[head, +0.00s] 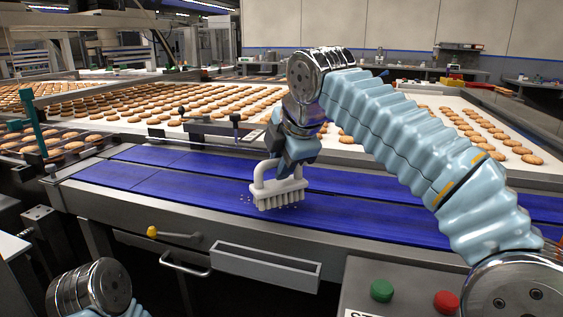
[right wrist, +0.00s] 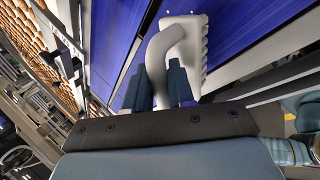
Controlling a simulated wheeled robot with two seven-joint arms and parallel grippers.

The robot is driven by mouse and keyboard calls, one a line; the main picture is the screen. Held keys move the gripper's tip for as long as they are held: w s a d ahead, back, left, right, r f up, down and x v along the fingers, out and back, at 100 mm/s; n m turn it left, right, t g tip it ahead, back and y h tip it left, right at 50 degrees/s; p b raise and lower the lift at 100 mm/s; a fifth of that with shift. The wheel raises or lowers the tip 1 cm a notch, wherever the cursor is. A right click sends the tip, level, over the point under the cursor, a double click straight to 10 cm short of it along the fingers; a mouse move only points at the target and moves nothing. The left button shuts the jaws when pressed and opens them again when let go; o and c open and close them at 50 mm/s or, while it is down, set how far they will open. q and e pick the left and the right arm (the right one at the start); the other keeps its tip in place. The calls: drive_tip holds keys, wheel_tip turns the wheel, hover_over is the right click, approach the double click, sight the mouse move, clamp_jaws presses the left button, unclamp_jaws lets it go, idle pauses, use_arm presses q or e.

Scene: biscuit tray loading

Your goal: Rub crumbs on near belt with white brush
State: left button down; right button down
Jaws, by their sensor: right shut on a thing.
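The white brush (head: 279,194) has a looped handle and thick bristles pointing down. It is on or just above the blue near belt (head: 190,186). My right gripper (head: 290,165) is shut on the brush handle; the white brush (right wrist: 197,45) also shows in the right wrist view between the fingers of the right gripper (right wrist: 165,85). Small pale crumbs (head: 246,199) lie on the belt around the bristles, mostly at their left; any under the brush are hidden. Part of my left arm shows at the bottom left of the head view, but its gripper does not.
Behind the near belt, a wide white belt (head: 345,139) carries rows of biscuits. A metal rail with small black-knobbed posts (head: 236,122) divides them.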

drive_tip(key=shift+f+b, duration=0.6)
drive_tip(key=shift+f, duration=0.3)
